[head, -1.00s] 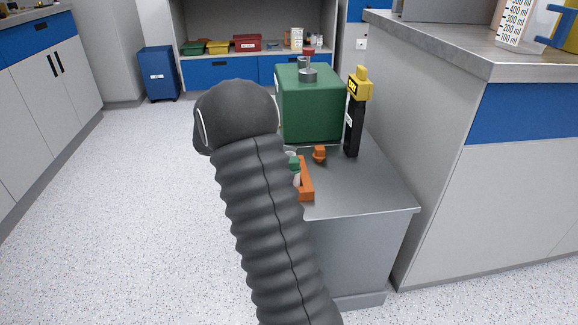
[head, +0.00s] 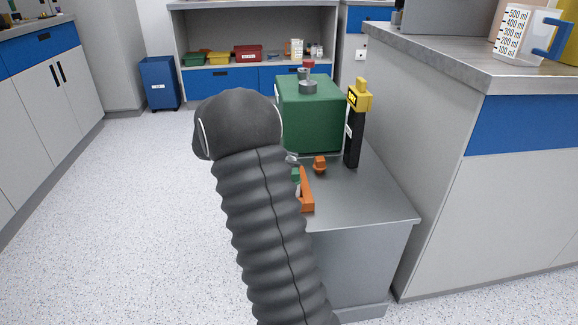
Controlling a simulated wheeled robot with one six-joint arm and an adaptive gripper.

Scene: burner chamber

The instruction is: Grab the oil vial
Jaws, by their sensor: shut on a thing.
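A small grey tip of my gripper (head: 291,158) shows just past the right edge of my arm, over the metal cabinet top. The rest of the gripper is hidden behind the arm. Directly below that tip is a small vial with a green cap (head: 295,175) and a pale body, apparently the oil vial, partly covered by my arm. It is beside an orange holder (head: 306,195) on the cabinet top. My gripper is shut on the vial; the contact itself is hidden.
The grey cabinet (head: 365,200) also carries a small orange piece (head: 319,165), a green box (head: 312,115) and a black-and-yellow upright device (head: 355,125). A tall counter (head: 480,65) stands close on the right. The floor at left is open.

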